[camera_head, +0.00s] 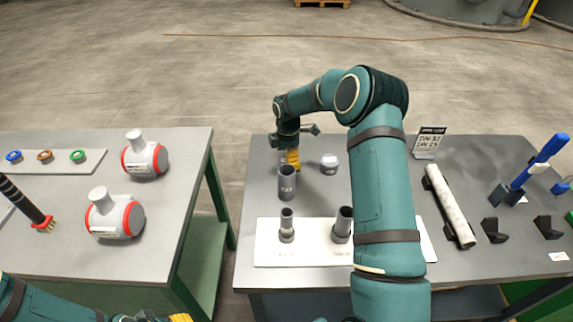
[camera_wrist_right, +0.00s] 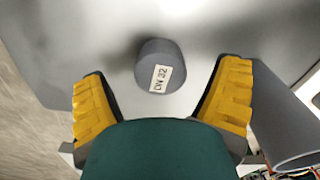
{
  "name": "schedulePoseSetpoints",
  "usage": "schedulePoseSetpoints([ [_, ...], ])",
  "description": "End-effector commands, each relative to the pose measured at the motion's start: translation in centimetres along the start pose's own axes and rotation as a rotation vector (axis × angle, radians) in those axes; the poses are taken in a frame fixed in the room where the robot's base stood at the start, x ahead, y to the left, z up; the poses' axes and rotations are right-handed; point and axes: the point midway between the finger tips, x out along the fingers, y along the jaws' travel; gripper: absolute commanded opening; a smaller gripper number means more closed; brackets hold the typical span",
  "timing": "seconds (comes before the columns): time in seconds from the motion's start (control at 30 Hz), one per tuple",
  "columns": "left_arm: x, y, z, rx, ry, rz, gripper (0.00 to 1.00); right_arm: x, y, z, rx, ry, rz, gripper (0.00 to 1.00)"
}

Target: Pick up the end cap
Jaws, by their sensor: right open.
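The end cap is a short grey cylinder (camera_head: 329,163) on the right table, behind the white board. In the right wrist view the end cap (camera_wrist_right: 152,58) shows a white label reading DN 32. My right gripper (camera_head: 292,158) is low over the table, to the left of the cap and apart from it. In its wrist view the yellow fingers (camera_wrist_right: 163,105) stand wide apart, with the cap beyond the gap between them. My left gripper (camera_head: 178,318) shows only a yellow bit at the bottom edge.
An upright grey pipe (camera_head: 287,186) stands close to my right gripper; it also shows in the wrist view (camera_wrist_right: 283,118). Two pipe fittings stand on the white board (camera_head: 310,256).

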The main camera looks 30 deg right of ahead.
Motion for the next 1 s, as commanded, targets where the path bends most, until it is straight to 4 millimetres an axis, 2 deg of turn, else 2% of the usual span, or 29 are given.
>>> schedulePoseSetpoints([
  [0.03,0.2,-0.1,0.1,0.001,-0.002,0.0,0.47,1.0,-0.1,0.0,0.0,0.0,-0.003,0.89],
  [0.13,0.4,-0.1,0.1,0.001,-0.003,0.0,0.47,2.2,0.0,0.0,0.001,0.0,-0.001,0.89],
  [0.4,0.3,-0.1,0.2,0.001,-0.004,0.0,0.47,2.4,0.0,0.0,0.001,0.0,0.001,0.88],
  [0.47,0.3,-0.1,0.2,0.001,-0.004,0.0,0.47,2.4,0.0,0.0,0.001,0.0,0.0,0.67],
  [0.6,0.3,-0.1,0.2,0.001,-0.004,0.0,0.47,2.4,0.0,0.0,0.001,0.0,0.0,0.17],
  [1.0,0.2,-0.1,0.1,0.001,-0.003,0.0,0.47,1.8,0.1,0.0,0.0,0.0,0.002,0.15],
])
